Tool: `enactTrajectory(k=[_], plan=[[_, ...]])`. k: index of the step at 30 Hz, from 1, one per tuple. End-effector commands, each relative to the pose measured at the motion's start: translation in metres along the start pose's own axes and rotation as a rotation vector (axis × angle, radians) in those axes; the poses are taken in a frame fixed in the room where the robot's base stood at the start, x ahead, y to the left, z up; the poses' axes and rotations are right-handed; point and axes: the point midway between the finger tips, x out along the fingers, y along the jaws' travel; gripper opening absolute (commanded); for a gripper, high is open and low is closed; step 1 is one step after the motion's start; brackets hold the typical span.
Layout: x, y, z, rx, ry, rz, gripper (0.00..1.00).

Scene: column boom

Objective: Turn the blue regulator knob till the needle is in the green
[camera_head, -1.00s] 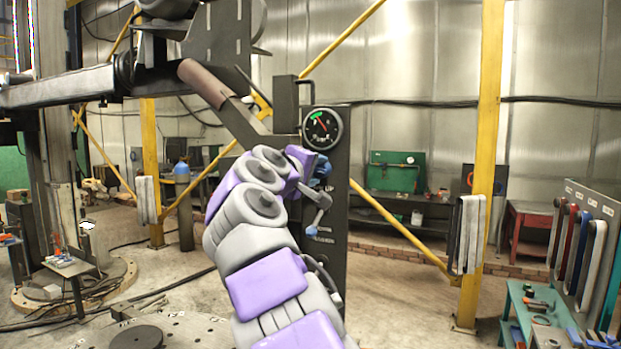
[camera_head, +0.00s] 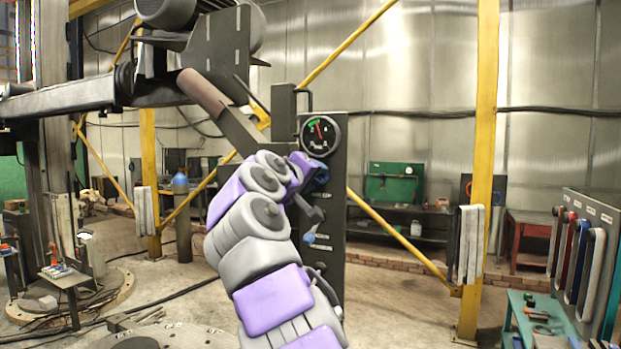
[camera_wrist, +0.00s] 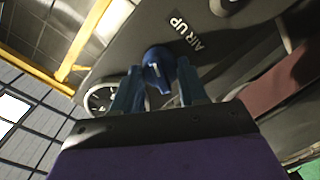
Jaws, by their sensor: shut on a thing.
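The blue regulator knob (camera_wrist: 158,68) is on the dark panel, below an "AIR UP" label in the wrist view. My gripper (camera_wrist: 161,84) is shut on it, one finger on each side. In the head view my wrist covers most of the knob area. The round black gauge (camera_head: 324,133) is above my gripper on the panel (camera_head: 330,235). Its green band is at the upper left of the dial. The red needle points up and left, close to the green; whether it is inside is too small to tell. Part of the gauge shows in the wrist view (camera_wrist: 99,98).
A yellow post (camera_head: 481,160) and a yellow diagonal brace (camera_head: 405,243) stand to the right. A green bench (camera_head: 540,318) is at the lower right.

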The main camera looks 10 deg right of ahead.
Motion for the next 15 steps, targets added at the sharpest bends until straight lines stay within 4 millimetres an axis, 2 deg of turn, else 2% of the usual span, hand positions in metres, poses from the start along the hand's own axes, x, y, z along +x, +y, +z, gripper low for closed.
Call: enactTrajectory(k=[1, 2, 3, 9, 15], plan=[[0.0037, -0.0067, 0.0040, -0.004, -0.013, -0.011, 0.12], [0.0036, -0.0068, 0.0040, -0.004, -0.013, -0.011, 0.43], [0.0035, -0.0067, 0.0037, -0.004, -0.012, -0.011, 0.47], [0.0014, -0.0047, 0.0018, -0.003, -0.007, -0.007, 0.66], [-0.0029, -0.0019, 0.0003, -0.002, -0.003, -0.002, 0.68]])
